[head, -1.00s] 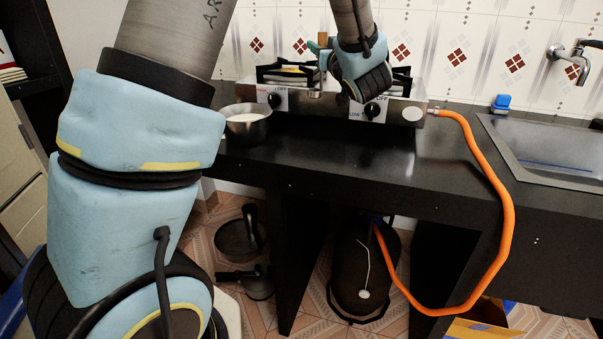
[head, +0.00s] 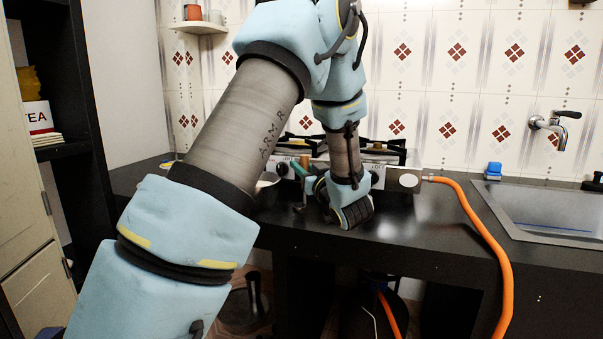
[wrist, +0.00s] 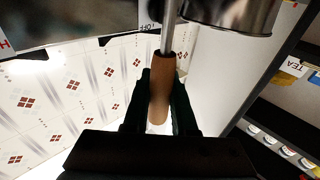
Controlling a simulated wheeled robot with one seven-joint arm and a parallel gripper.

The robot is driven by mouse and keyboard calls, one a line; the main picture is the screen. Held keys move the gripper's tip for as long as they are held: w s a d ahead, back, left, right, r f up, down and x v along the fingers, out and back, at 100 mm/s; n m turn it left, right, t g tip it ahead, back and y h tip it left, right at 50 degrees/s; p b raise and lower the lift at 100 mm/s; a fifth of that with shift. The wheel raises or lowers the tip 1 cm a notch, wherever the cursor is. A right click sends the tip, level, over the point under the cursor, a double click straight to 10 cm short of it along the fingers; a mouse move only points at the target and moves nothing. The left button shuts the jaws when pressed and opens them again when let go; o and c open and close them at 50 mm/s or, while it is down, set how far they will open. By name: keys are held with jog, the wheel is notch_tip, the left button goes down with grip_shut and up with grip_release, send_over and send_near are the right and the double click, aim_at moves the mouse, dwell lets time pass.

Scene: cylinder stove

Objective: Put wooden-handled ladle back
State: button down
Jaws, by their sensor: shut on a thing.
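The ladle's wooden handle (wrist: 160,88) is between the two dark fingers of my gripper (wrist: 162,80) in the wrist view. My gripper is shut on it, and a thin metal shaft runs up from the handle and out of the picture. In the head view my gripper (head: 308,182) is low in front of the stove, above the black counter. A small part of the ladle (head: 304,161) seems to show beside it. The ladle's bowl is not clear in either view.
The steel stove (head: 402,181) stands behind my gripper. A metal pot (head: 268,180) is left of it, mostly hidden by my arm, and shows in the wrist view (wrist: 232,14). An orange hose (head: 478,225) and a sink (head: 550,207) lie right.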

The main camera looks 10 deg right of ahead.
jog(key=shift+f, duration=0.6)
jog(key=shift+f, duration=0.15)
jog(key=c, duration=0.7)
grip_release()
jog(key=b+v, duration=0.1)
jog(key=v, duration=1.1)
jog(key=shift+b, duration=0.3)
